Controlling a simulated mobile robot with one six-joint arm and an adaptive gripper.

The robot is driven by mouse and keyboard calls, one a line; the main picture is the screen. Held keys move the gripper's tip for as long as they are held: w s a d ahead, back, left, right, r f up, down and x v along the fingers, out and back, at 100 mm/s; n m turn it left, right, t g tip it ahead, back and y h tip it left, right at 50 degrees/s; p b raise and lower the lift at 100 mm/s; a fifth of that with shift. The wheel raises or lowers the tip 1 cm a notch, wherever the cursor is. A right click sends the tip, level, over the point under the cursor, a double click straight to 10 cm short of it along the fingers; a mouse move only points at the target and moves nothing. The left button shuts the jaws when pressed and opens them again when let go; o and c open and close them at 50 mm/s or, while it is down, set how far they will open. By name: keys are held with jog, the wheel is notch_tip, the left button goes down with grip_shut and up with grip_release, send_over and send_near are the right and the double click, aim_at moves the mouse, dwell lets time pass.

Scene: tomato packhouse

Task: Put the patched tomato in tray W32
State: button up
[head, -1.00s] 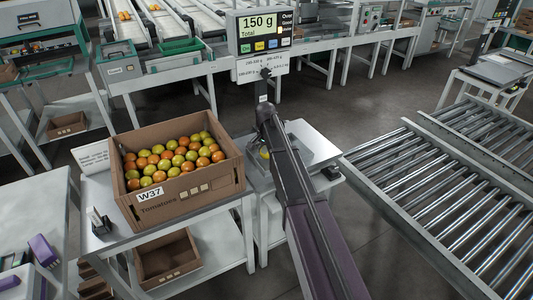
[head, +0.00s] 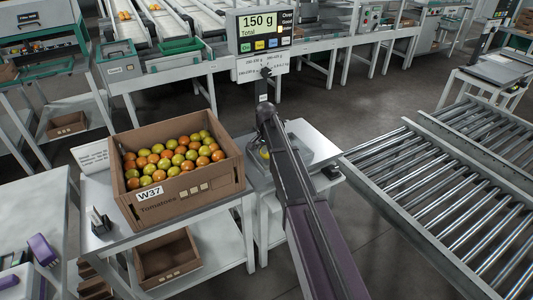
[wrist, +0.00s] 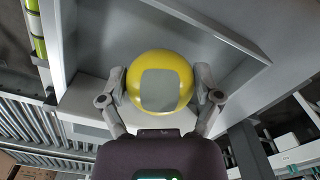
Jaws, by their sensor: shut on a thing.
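The patched tomato (wrist: 160,70) is yellow with a square grey patch facing the wrist camera. My gripper (wrist: 160,84) is shut on it, one finger on each side. In the head view a small yellow bit of the tomato (head: 264,153) shows beside my arm, at the scale; my arm hides most of the gripper there. I cannot tell whether the tomato touches the scale plate. No tray labelled W32 can be read. The cardboard box (head: 205,193) left of my arm is labelled W37 and is full of orange and yellow-green tomatoes.
The scale display (head: 264,33) reads 150 g. The scale table (head: 315,142) is around my gripper. A roller conveyor (head: 450,190) lies on the right. An empty-looking box (head: 167,262) sits on the shelf below W37. Dark floor is open behind the scale.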

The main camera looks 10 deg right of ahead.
jog(key=shift+f+b, duration=0.35)
jog(key=shift+f, duration=0.05)
jog(key=o, duration=0.6)
jog(key=shift+c, duration=0.2)
jog(key=shift+r, duration=0.2)
jog(key=shift+r+p, duration=3.35)
jog(key=shift+p, duration=0.2)
jog(key=shift+s, duration=0.15)
jog(key=s+n, duration=0.9)
jog(key=s, duration=2)
notch_tip(320, 180, up, 13)
jog(key=p, duration=1.3)
jog(key=shift+w+d, duration=0.2)
jog(key=shift+d, duration=0.05)
